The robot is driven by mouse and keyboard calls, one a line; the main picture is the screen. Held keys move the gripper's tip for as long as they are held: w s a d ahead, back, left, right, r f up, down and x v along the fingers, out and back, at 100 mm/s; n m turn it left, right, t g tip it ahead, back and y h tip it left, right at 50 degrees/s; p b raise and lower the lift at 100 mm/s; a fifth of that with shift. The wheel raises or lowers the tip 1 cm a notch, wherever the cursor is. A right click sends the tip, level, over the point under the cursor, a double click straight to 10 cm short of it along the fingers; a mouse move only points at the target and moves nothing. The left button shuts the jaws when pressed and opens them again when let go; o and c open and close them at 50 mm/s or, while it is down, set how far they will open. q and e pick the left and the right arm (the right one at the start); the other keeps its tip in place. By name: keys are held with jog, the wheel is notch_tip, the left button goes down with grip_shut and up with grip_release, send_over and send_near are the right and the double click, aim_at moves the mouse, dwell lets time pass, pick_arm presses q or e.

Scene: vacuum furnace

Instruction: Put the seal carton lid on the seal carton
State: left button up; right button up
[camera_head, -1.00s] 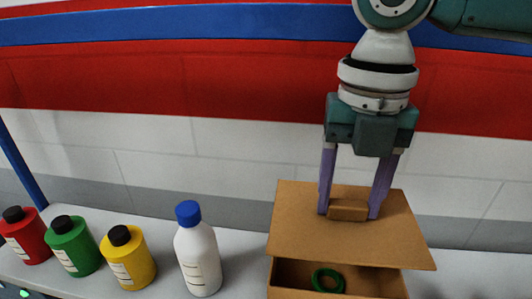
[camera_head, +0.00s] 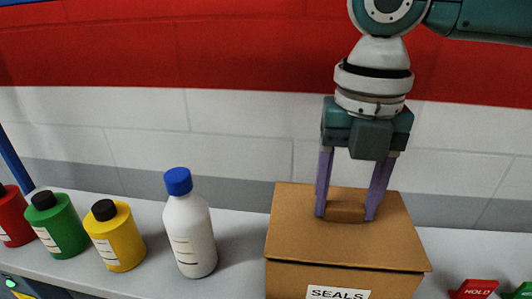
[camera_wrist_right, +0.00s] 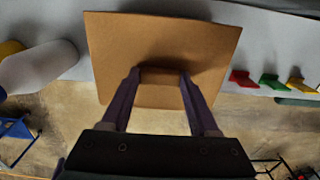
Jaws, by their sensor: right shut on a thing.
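The seal carton lid (camera_head: 320,245) is a flat brown board with a raised block handle. It lies level across the top of the seal carton (camera_head: 395,287), a brown box with a white SEALS label, and covers its opening. A thin dark line shows between lid and carton at the front. My right gripper (camera_head: 346,216) is shut on the lid's handle from above. In the right wrist view the lid (camera_wrist_right: 160,40) fills the middle, with the fingers (camera_wrist_right: 160,80) on either side of the handle. The carton's inside is hidden. My left gripper is not in view.
A white bottle with a blue cap (camera_head: 190,235) stands left of the carton. Yellow (camera_head: 117,245), green (camera_head: 60,230) and red (camera_head: 14,225) bottles stand further left. A red HOLD sign (camera_head: 475,289) is at the right. A wall is behind the bench.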

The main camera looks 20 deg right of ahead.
jog(key=shift+f, duration=0.25)
jog(key=o, duration=1.4)
jog(key=shift+r+b, duration=0.35)
notch_tip(320, 180, up, 9)
jog(key=b, duration=0.3)
jog(key=shift+f+b, duration=0.2)
jog(key=shift+b, duration=0.1)
jog(key=shift+r, duration=0.35)
